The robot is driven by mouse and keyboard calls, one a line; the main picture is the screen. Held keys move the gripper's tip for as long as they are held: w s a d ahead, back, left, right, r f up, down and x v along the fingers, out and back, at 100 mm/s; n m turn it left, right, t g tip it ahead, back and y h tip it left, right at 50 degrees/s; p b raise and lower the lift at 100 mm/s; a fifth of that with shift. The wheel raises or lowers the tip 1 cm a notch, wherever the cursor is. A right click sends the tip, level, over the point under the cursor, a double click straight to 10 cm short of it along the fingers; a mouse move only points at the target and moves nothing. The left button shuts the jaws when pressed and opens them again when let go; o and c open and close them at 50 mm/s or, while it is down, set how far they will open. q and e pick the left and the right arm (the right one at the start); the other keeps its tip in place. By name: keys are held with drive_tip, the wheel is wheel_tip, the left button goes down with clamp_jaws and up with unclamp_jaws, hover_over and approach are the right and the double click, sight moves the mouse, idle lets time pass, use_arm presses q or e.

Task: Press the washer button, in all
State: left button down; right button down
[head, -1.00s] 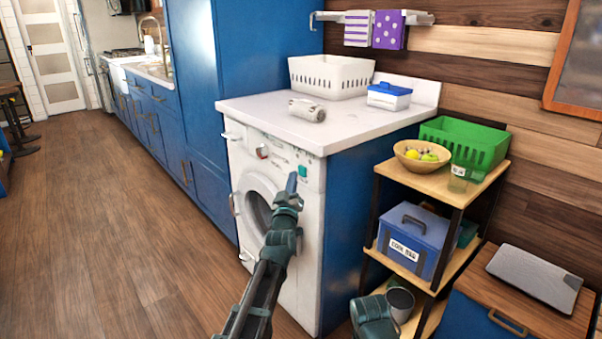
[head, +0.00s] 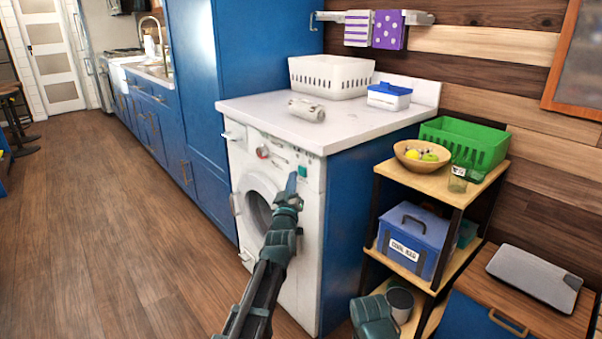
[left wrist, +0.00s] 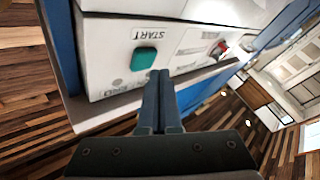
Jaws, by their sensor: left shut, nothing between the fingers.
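The white washer (head: 262,170) stands under the white counter, its front facing left in the head view. Its teal square button (head: 303,171) is at the right end of the control panel. In the left wrist view the teal button (left wrist: 144,58) sits beside the word START. My left gripper (head: 292,180) is shut and empty, with its fingertips just left of and below the button in the head view. In the left wrist view its fingertips (left wrist: 159,73) are close to the button's right side; I cannot tell if they touch the panel. My right gripper is not clearly visible.
A red and white knob (head: 262,152) is farther left on the panel. The counter (head: 255,105) holds a white basket (head: 330,78), a rolled cloth (head: 307,110) and a blue-lidded box (head: 389,97). A wooden shelf (head: 455,190) stands right of the washer.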

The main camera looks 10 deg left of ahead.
use_arm(q)
drive_tip(key=shift+w+d, duration=0.15)
idle(0.8)
drive_tip(key=shift+w+d, duration=0.15)
drive_tip(key=shift+w, duration=0.05)
drive_tip(key=shift+w+d, duration=0.3)
drive_tip(key=shift+w, duration=0.1)
idle(0.9)
drive_tip(key=shift+s, duration=0.1)
drive_tip(key=shift+s+a, duration=0.55)
drive_tip(key=shift+s, duration=0.1)
drive_tip(key=shift+s+a, duration=0.8)
drive_tip(key=shift+s, duration=0.2)
drive_tip(key=shift+s+a, duration=0.75)
drive_tip(key=shift+s, duration=0.25)
